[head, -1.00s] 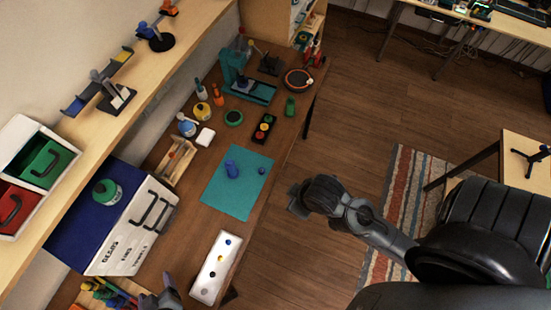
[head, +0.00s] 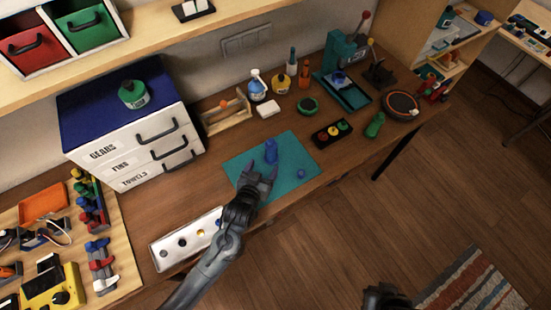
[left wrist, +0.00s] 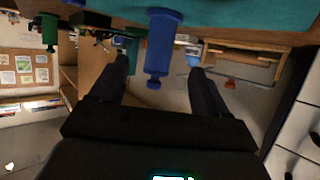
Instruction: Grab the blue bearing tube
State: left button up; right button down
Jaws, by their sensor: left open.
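The blue bearing tube (head: 271,151) stands upright on the teal mat (head: 290,186) on the workbench. My left gripper (head: 258,174) is open just in front of the tube, over the mat. In the left wrist view, which looks upside down, the tube (left wrist: 160,45) shows between the two spread fingers, with its wide base toward the mat (left wrist: 235,14). I see a gap on both sides of it, and the fingers are not closed on it. A dark part of my right arm's end (head: 385,297) shows at the bottom edge; its fingers cannot be made out.
A small blue piece (head: 301,174) lies on the mat's right side. A white tray (head: 165,254) is left of my left arm. Drawers (head: 128,150) stand left.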

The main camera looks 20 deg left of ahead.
aim_at(269, 154)
pick_arm(q)
jog(key=shift+r+x, duration=0.15)
jog(key=shift+x, duration=2.35)
jog(key=shift+r+x, duration=0.15)
jog(key=shift+x, duration=2.35)
jog(key=shift+w, duration=0.15)
jog(key=c, duration=1)
jog(key=shift+c, duration=0.5)
jog(key=shift+r, duration=0.2)
